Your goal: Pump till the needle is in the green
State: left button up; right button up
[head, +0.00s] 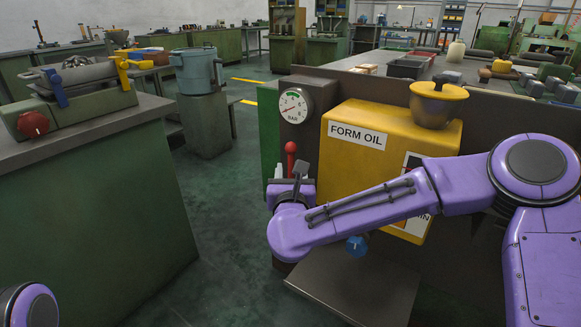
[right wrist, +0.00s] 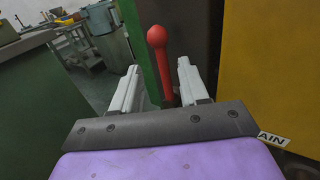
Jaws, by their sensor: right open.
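The round pressure gauge (head: 295,106), marked BAR, is on the dark panel left of the yellow FORM OIL tank (head: 385,150). In the head view my right arm partly hides the lever's base. My left gripper is out of view.
A blue knob (head: 356,245) is below the tank, above a grey plate (head: 355,287). A yellow funnel-like bowl (head: 437,103) tops the tank. A green bench (head: 95,205) stands at left, with open floor between.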

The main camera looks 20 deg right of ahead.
aim_at(291, 156)
jog(key=x, duration=0.7)
jog(key=shift+f, duration=0.15)
jog(key=shift+c, duration=0.2)
grip_shut()
